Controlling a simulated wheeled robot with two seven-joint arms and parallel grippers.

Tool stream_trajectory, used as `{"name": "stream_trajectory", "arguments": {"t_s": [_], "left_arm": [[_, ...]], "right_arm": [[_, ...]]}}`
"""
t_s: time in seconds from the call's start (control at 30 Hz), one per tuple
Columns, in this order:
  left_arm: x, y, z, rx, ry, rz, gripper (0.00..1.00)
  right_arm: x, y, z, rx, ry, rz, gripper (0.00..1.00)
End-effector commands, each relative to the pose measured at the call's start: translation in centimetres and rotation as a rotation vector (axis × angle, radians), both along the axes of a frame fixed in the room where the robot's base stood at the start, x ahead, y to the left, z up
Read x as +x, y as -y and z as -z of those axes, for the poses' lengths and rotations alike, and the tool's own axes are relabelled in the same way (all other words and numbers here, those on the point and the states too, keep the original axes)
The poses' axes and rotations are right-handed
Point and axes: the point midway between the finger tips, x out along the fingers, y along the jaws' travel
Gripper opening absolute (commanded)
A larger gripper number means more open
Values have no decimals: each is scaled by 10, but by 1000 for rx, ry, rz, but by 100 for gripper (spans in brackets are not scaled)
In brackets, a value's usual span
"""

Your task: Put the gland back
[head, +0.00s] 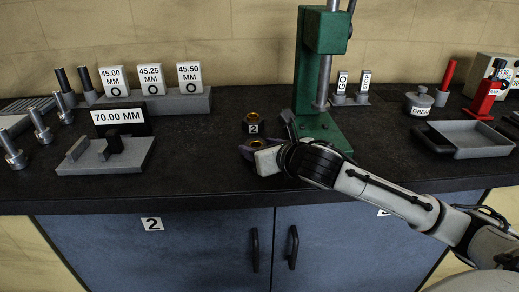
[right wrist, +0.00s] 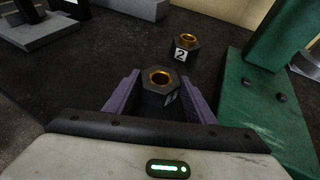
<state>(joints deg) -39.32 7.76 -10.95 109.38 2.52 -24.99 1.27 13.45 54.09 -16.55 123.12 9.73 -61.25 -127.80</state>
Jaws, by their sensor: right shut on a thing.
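My right gripper (head: 252,148) is low over the front middle of the bench, left of the green press foot. In the right wrist view its purple fingers (right wrist: 160,98) are shut on a dark hexagonal gland (right wrist: 154,98) with a brass bore, upright. A label on its side is partly hidden by a finger. In the head view only the brass top of this gland (head: 257,142) shows. A second hexagonal gland (head: 253,124), labelled 2, stands upright on the bench just behind; it also shows in the right wrist view (right wrist: 182,48). My left gripper is not in view.
The green press (head: 322,130) stands close right of the gripper. A 70.00 MM gauge fixture (head: 107,158) and a block with labelled sizes (head: 180,104) stand at left. A grey tray (head: 470,140) is at right. Bench left of the glands is clear.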

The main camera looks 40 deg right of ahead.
Motion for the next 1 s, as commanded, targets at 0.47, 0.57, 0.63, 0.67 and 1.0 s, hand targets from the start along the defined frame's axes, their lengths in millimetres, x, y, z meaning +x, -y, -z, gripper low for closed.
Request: {"name": "stream_trajectory", "arguments": {"t_s": [0.47,0.57,0.63,0.67,1.0], "left_arm": [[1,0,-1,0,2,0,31],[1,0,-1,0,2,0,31],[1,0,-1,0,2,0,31],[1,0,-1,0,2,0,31],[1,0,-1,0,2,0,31]], "right_arm": [[0,0,3,-1,3,0,66],[0,0,3,-1,3,0,68],[0,0,3,-1,3,0,68],[0,0,3,-1,3,0,68],[-21,-3,-9,-6,2,-3,68]]}}
